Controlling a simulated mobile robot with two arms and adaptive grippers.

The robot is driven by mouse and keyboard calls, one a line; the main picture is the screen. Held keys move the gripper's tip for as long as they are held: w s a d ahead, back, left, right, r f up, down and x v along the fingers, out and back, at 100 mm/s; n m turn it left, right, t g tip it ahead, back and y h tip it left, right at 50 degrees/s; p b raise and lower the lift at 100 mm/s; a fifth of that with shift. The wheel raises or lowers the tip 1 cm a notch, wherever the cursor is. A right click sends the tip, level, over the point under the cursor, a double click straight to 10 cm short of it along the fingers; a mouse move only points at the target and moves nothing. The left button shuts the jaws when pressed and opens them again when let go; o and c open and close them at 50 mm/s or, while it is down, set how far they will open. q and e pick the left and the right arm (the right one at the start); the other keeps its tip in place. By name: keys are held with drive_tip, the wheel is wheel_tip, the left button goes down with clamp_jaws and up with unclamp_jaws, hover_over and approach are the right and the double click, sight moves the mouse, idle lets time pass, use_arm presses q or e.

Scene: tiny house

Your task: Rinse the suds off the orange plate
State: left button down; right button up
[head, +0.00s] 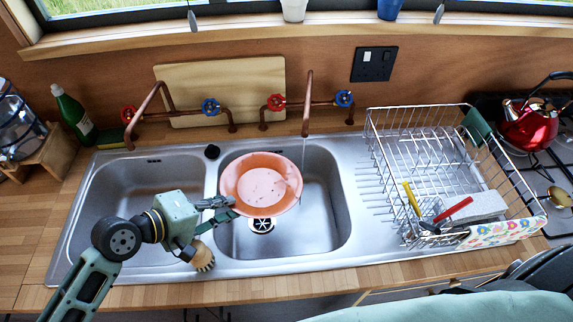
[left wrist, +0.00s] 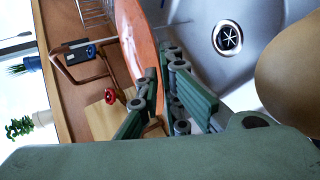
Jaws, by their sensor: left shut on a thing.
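The orange plate (head: 260,184) is held tilted over the right sink basin, with a few dark specks on its face. It also shows edge-on in the left wrist view (left wrist: 135,38). My left gripper (head: 230,208) is shut on the plate's lower left rim; its fingers show in the left wrist view (left wrist: 165,100). A thin stream of water (head: 303,152) falls from the right copper tap (head: 308,102) at the plate's right edge. I cannot tell whether suds remain on the plate. My right gripper is not in view.
The left basin (head: 125,205) is empty. A wire dish rack (head: 420,150) with utensils stands right of the sink. A green bottle (head: 72,112) is at the left. A drain (head: 262,225) lies below the plate. A wooden board (head: 222,88) leans behind the taps.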

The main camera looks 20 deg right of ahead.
use_arm(q)
drive_tip(key=p+v, duration=0.1)
drive_tip(key=v, duration=0.1)
drive_tip(key=p+v, duration=0.2)
drive_tip(key=v, duration=0.1)
drive_tip(key=shift+s+r, duration=0.1)
drive_tip(key=shift+r, duration=0.5)
